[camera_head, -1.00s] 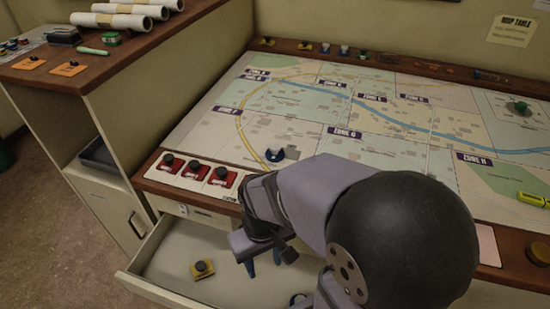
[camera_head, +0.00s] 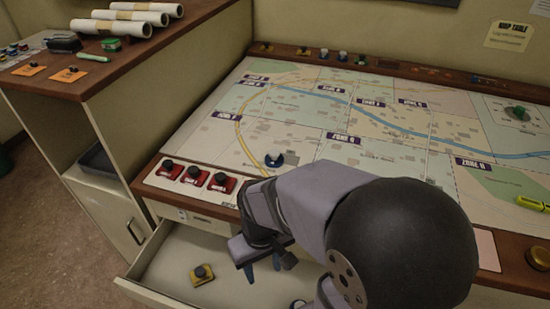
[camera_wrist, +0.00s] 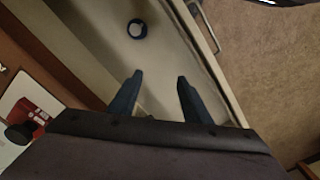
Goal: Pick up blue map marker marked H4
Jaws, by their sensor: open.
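My gripper (camera_head: 262,269) is open and empty, pointing down over the open drawer (camera_head: 175,248); its two blue fingers also show in the wrist view (camera_wrist: 159,78). A small round blue marker with a pale top (camera_wrist: 137,29) lies on the drawer floor, ahead of the fingertips and apart from them. In the head view only part of a dark round piece (camera_head: 298,303) shows beside my arm. Another blue marker (camera_head: 274,160) stands on the map (camera_head: 300,110). No H4 label is readable on either blue marker.
A yellow marker (camera_head: 202,275) lies in the drawer's left part. The drawer walls surround the gripper. A side cabinet (camera_head: 110,80) with paper rolls stands left.

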